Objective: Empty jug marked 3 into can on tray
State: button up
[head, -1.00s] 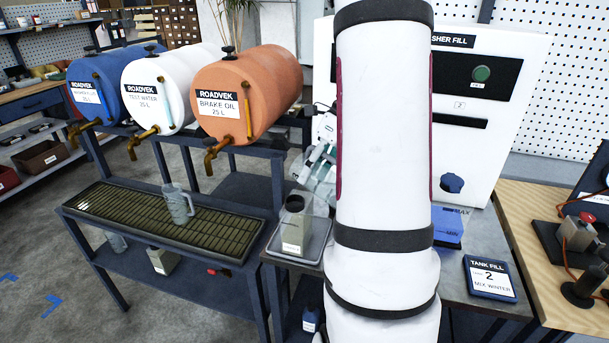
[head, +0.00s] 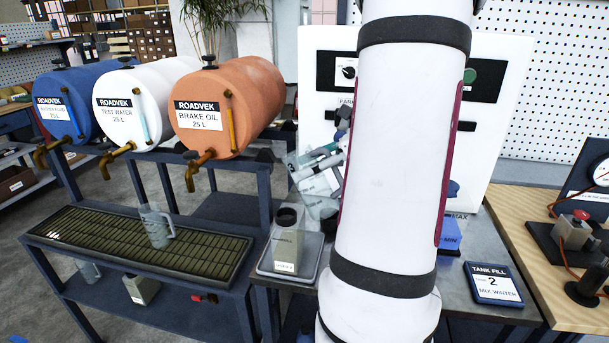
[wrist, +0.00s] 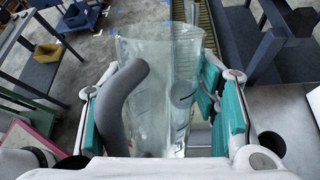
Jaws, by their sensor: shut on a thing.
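My gripper (wrist: 165,110) is shut on a clear jug (wrist: 160,75) with a thick grey handle (wrist: 120,95). In the head view my arm partly hides the gripper, and the held jug (head: 320,187) shows as a pale see-through shape behind and right of the can. The can (head: 287,246), beige with a dark open top and a label, stands upright on a grey tray (head: 265,264). The jug is apart from the can's mouth in the picture.
Another jug (head: 157,226) stands on the drip grate (head: 90,235). The brake oil drum (head: 230,105) and two other drums with taps are above it. A white fill panel (head: 320,50) stands behind my arm. A tank fill sign (head: 493,283) lies at the right.

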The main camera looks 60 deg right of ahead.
jog(key=t+b, duration=0.1)
jog(key=t, duration=0.1)
jog(key=w+n+t+y, duration=0.1)
jog(key=shift+t+b, duration=0.4)
jog(key=shift+a+r+n+t+y+b, duration=0.1)
jog(key=shift+r+n+t+y+b, duration=0.3)
jog(key=shift+t, duration=0.3)
jog(key=shift+w+f, duration=0.1)
